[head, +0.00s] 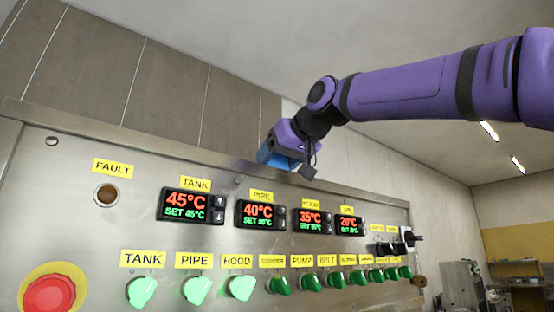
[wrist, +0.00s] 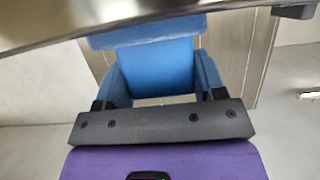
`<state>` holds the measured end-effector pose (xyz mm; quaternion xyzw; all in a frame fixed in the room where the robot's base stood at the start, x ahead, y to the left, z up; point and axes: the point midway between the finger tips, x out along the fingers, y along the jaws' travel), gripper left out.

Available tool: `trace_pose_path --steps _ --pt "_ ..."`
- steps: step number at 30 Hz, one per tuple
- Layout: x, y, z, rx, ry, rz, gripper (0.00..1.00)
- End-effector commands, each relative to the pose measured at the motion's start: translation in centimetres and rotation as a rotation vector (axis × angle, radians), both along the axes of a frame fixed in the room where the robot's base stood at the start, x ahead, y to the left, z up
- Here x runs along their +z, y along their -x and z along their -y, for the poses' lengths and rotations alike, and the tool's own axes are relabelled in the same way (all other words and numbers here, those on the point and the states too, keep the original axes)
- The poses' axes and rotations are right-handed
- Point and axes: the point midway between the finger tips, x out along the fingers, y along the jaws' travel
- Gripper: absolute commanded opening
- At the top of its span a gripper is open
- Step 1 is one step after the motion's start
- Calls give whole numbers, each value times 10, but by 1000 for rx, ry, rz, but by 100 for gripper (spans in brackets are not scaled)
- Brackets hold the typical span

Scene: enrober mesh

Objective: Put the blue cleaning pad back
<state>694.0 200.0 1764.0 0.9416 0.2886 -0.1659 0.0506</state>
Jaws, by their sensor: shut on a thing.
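The blue cleaning pad (wrist: 155,68) is between the fingers of my gripper (wrist: 158,98) in the wrist view. My gripper is shut on it. In the head view, a bit of blue (head: 276,156) shows at the end of my purple gripper (head: 290,150), in front of the top of the steel control panel. The pad and the finger ends are hard to tell apart there. The far end of the pad is close to a metal edge (wrist: 120,22) in the wrist view; I cannot tell whether they touch. The place for the pad cannot be made out.
The steel control panel (head: 140,230) carries lit displays (head: 190,206), several green knobs (head: 142,290) and a red emergency button (head: 50,294). Black switches (head: 408,237) stick out at its right end. A tiled wall (head: 160,90) rises behind. The room at the right is open.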

Motion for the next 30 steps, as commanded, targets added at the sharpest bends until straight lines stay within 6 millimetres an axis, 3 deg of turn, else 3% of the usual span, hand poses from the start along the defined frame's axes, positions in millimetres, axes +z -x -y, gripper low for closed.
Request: trace_pose_path --steps 5,6,9,20,30 --pt "-1 0 0 0 0 0 35" --pt "-2 0 0 0 0 0 66" --pt "-1 0 0 0 0 0 89" --pt "1 1 1 0 -1 1 89" --pt "21 45 32 -1 -1 2 89"
